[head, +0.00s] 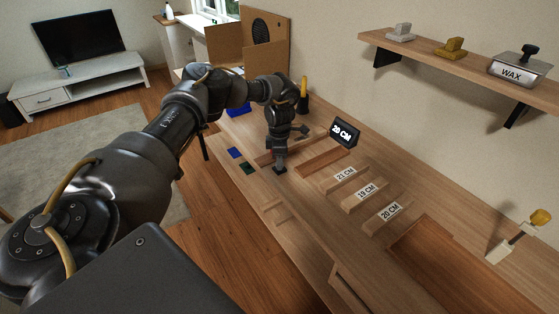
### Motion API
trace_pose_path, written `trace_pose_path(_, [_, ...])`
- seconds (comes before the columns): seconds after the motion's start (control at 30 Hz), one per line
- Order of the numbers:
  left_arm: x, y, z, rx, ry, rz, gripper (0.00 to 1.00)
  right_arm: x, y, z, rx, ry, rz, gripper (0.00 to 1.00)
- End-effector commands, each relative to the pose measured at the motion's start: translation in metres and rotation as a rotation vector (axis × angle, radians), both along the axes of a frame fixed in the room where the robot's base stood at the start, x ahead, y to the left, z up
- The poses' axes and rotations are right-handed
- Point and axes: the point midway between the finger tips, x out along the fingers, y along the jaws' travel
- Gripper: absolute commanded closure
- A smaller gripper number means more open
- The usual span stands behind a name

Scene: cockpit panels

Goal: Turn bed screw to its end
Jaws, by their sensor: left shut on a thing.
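My left arm reaches in from the left, and its gripper (280,168) points down over the wooden bench (330,215). It is shut on a small dark thing at the bench's left edge, which its place suggests is the bed screw. The fingers hide most of it, so I cannot tell how far it is turned. A dark display block reading 20 CM (342,133) stands just right of the gripper, behind a shallow wooden recess (325,160). My right gripper is not in view.
Wooden pieces labelled 21 CM (345,174), 19 CM (366,190) and 20 CM (389,210) lie on the bench. Blue (234,153) and green (248,168) patches lie left of the gripper. A shelf (470,62) with a WAX tin (519,71) hangs on the right wall.

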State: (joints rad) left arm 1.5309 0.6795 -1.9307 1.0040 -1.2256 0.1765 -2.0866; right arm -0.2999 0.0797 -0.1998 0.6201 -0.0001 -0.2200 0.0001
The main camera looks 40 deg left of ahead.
Motion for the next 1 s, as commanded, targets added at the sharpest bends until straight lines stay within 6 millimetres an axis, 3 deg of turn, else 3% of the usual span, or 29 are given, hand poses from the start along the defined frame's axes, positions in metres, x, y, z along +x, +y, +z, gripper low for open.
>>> trace_pose_path(0.4, [0.001,0.000,0.001,0.000,-0.003,-0.006,0.98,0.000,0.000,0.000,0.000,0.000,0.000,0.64])
trace_pose_path(0.43, [0.001,0.000,0.001,0.000,-0.003,-0.006,0.71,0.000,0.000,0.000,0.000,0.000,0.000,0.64])
trace_pose_path(0.57, [0.001,0.000,0.001,0.000,-0.001,-0.006,0.54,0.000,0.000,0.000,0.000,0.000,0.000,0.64])
trace_pose_path(0.87, [0.000,0.000,0.001,0.000,-0.001,-0.005,0.53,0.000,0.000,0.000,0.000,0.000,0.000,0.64])
trace_pose_path(1.0, [0.001,0.000,0.014,0.000,-0.004,-0.005,0.53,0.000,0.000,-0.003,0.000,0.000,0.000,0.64])
